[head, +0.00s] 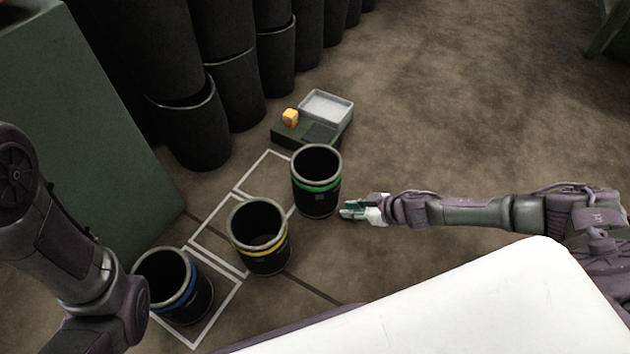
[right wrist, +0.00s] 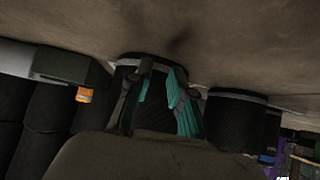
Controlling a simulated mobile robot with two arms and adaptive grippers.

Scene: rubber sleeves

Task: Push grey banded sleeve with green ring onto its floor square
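The grey banded sleeve with the green ring (head: 316,187) stands upright on the floor in the head view. Its foot is at the right side of the farthest white-outlined floor square (head: 252,172), and the sleeve hides part of that outline. My right gripper (head: 348,209) is low, just right of the sleeve, fingers pointing at it. In the right wrist view, its teal-padded fingers (right wrist: 160,95) stand apart with a gap between them, and a dark sleeve (right wrist: 153,120) shows behind them. Contact cannot be told. My left arm shows at the left; its gripper does not.
A yellow-ringed sleeve (head: 260,245) stands at the middle square, and a blue-ringed sleeve (head: 178,290) at the nearest. Dark sleeves (head: 237,90) line the back left. The floor at right is clear.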

